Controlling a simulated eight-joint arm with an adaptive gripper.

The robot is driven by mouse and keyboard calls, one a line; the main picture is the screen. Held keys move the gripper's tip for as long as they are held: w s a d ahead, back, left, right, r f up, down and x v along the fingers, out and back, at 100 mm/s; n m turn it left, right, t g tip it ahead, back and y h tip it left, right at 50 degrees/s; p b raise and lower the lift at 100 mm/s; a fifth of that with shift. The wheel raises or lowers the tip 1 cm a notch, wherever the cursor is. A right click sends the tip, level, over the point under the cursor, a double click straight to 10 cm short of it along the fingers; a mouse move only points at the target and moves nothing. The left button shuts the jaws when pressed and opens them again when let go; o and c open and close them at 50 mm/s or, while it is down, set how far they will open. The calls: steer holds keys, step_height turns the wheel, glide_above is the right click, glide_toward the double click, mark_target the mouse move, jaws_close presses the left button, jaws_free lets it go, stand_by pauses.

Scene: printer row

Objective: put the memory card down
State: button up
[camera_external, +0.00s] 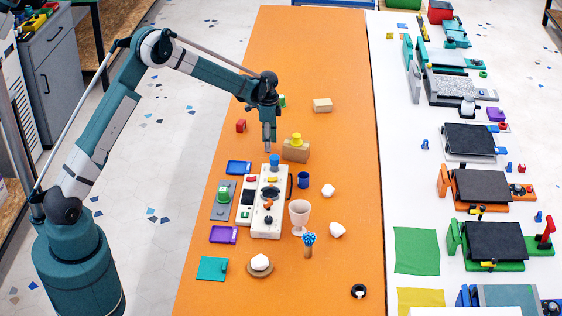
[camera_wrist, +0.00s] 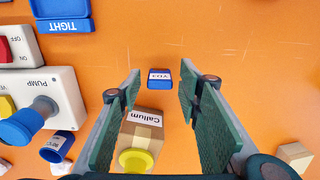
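A small blue piece with a white, upside-down label, which looks like the memory card (camera_wrist: 160,78), lies on the orange table in the wrist view. My gripper (camera_external: 267,150) is open above it, with one green-padded finger on each side. There is a visible gap between each finger and the card, and nothing is held. In the external view the card cannot be made out; my gripper seems to hide it. A wooden block labelled Callum (camera_wrist: 143,124), with a yellow knob (camera_wrist: 135,160), stands beside the card.
The pump panel (camera_wrist: 60,97) with its blue knob is left in the wrist view, with a blue cup (camera_wrist: 57,147) near it. A blue tray labelled TIGHT (camera_wrist: 62,10) lies at upper left. A plain wooden block (camera_external: 322,105) lies farther off. The table (camera_external: 310,50) is clear at the far end.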

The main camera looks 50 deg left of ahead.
step_height(320, 180, up, 10)
steer(key=shift+r+p, duration=0.2)
steer(key=shift+p, duration=0.15)
stand_by(0.9)
steer(key=s+d+r+n+t, duration=0.2)
steer(key=s+d+r, duration=0.1)
steer(key=s+r, duration=0.9)
steer(key=s+d+r+n+t, duration=0.15)
steer(key=s+d+r, duration=0.25)
steer(key=s+r, duration=0.8)
steer(key=s+d+f+n+t, duration=0.1)
steer(key=s+d+n+t, duration=0.1)
steer(key=s, duration=1.3)
steer(key=s+d+f+n+t, duration=0.1)
steer(key=s+d+n, duration=0.1)
steer(key=s, duration=1.3)
steer(key=shift+s+f+n+t, duration=0.25)
steer(key=shift+s+n+t, duration=0.15)
steer(key=shift+n, duration=0.35)
